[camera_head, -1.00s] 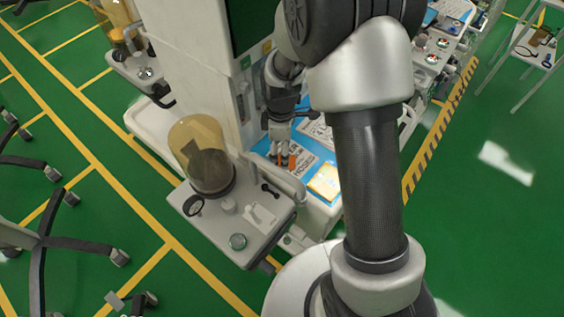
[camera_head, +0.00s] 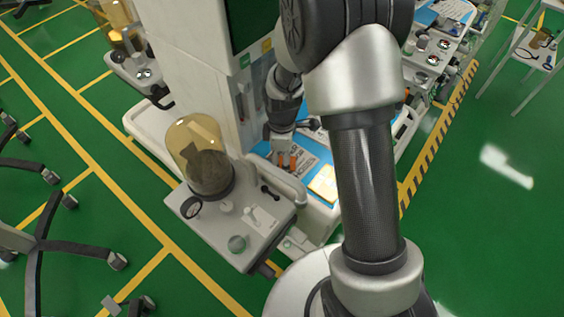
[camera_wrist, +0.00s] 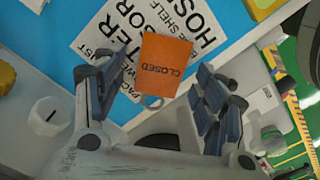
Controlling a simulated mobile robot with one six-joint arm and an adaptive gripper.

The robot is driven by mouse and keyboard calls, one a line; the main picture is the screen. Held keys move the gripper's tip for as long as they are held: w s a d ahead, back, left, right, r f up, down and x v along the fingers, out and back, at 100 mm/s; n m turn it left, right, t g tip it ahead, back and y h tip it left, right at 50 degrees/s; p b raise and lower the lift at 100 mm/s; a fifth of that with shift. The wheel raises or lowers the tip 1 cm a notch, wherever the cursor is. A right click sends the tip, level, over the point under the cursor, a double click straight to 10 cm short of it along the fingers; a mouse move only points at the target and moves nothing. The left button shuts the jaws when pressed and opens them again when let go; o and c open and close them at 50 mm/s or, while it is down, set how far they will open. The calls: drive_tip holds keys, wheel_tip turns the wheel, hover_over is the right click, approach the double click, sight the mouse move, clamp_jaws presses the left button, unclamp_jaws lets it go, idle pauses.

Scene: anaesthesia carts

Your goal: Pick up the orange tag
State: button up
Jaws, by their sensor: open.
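The orange tag (camera_wrist: 165,65), printed "CLOSED", lies over a white printed sheet on the blue surface. A small ring shows at its lower edge. My gripper (camera_wrist: 154,76) is open, with one finger left of the tag and one right of it in the wrist view. I cannot tell how far above the tag the fingertips are. In the head view my gripper (camera_head: 284,150) points down over the blue worktop, and bits of the orange tag (camera_head: 293,162) show by the fingers, which partly hide it.
A yellow pad (camera_head: 323,183) lies to the right on the blue worktop (camera_head: 313,167). A machine with an amber dome (camera_head: 197,140) stands to the left. The tall white cart body (camera_head: 190,60) rises close to the gripper. A white knob (camera_wrist: 47,113) is near the left finger.

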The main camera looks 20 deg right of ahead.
drive_tip(key=shift+c, duration=0.2)
drive_tip(key=shift+s, duration=0.15)
drive_tip(key=c, duration=0.8)
drive_tip(key=shift+c, duration=0.5)
drive_tip(key=shift+r+p, duration=0.3)
drive_tip(key=shift+r, duration=0.3)
wheel_tip(320, 180, up, 19)
drive_tip(key=p, duration=0.6)
drive_tip(key=shift+r, duration=0.2)
